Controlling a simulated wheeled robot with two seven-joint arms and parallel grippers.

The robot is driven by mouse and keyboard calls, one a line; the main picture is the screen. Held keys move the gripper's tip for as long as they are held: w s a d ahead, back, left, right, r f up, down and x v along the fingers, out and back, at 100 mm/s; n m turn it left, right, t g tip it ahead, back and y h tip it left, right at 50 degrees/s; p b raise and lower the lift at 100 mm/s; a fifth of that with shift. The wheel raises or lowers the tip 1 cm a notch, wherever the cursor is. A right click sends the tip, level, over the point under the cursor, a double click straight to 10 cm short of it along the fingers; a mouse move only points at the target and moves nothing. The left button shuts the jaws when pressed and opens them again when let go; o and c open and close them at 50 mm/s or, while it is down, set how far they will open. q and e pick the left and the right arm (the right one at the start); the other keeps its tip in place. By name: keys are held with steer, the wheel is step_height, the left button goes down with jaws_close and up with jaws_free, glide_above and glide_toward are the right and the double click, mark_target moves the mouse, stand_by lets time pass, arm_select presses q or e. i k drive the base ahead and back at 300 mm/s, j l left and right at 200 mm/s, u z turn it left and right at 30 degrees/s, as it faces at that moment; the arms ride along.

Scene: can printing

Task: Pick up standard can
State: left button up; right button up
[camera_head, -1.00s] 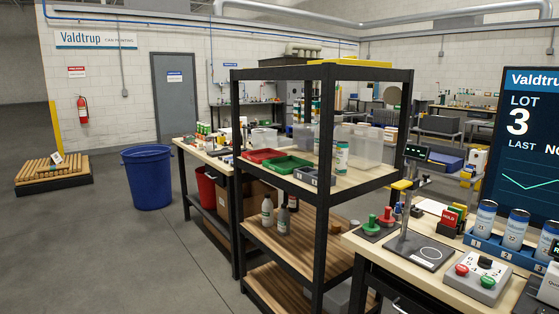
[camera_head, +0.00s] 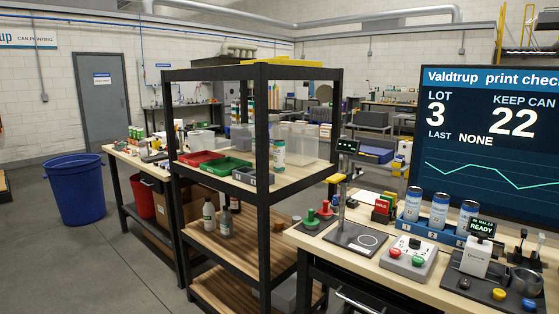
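Three white-and-blue printed cans stand upright in a blue rack (camera_head: 438,229) on the right bench. They are the left can (camera_head: 413,204), the middle can (camera_head: 439,208) and the right can (camera_head: 467,217). Another printed can (camera_head: 278,155) stands upright on the upper level of the black shelf. I cannot tell from any label which one is the standard can. Neither of my grippers shows in this view.
The black shelf (camera_head: 255,130) stands left of the bench (camera_head: 345,270). On the bench are a gauge stand (camera_head: 356,237), a red-and-green button box (camera_head: 408,257) and a tester reading READY (camera_head: 482,250). A large screen (camera_head: 490,150) rises behind. A blue bin (camera_head: 78,190) stands on open floor at left.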

mark_target(278, 145)
steer(key=i+j, duration=0.25)
steer(key=i, duration=0.2)
steer(key=i+j+u, duration=0.1)
steer(key=i, duration=0.35)
steer(key=j, duration=0.1)
